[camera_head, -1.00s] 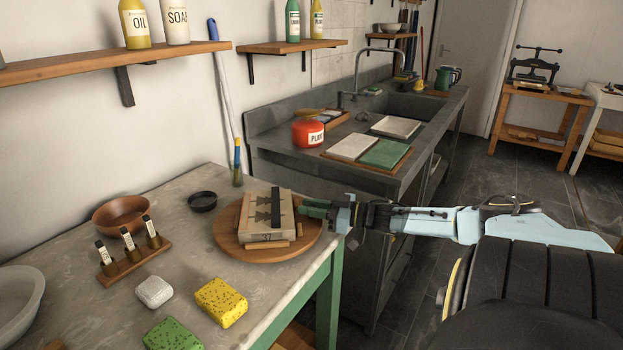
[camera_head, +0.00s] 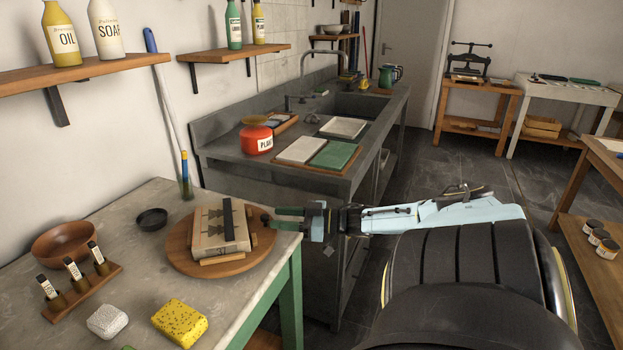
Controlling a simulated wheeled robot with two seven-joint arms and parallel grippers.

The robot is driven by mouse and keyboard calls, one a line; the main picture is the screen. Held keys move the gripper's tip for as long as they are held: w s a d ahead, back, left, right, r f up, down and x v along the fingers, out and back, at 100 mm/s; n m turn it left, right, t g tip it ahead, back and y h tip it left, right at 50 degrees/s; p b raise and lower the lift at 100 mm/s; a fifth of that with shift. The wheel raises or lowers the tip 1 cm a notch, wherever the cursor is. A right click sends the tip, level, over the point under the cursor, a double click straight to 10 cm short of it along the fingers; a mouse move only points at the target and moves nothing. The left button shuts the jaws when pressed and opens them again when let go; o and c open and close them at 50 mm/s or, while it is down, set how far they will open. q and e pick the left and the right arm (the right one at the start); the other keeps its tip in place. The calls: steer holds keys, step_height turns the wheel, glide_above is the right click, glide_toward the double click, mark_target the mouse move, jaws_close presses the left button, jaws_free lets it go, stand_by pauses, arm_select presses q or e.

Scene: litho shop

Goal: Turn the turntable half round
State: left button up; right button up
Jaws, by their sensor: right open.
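The turntable (camera_head: 183,261) is a round wooden disc on the stone-topped table, close to its right edge. A pale block with dark markings (camera_head: 208,233) lies on it, crossed by a black bar (camera_head: 229,219) and flanked by small wooden pieces. My right gripper (camera_head: 272,219) reaches in from the right, its green fingers at the disc's right rim beside a small wooden piece. It is open. I cannot tell whether the fingers touch the rim. My left gripper is not in view.
A black dish (camera_head: 152,219), a brown bowl (camera_head: 64,243), a rack of small bottles (camera_head: 83,291), a white sponge (camera_head: 107,321) and a yellow sponge (camera_head: 180,322) share the table. A grey sink counter (camera_head: 225,155) stands behind.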

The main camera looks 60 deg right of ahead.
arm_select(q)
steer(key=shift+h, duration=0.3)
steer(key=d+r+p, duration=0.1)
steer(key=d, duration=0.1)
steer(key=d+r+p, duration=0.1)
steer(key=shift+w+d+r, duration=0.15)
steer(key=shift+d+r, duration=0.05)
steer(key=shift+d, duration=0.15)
arm_select(e)
steer(key=v, duration=0.8)
steer(key=shift+s, duration=0.25)
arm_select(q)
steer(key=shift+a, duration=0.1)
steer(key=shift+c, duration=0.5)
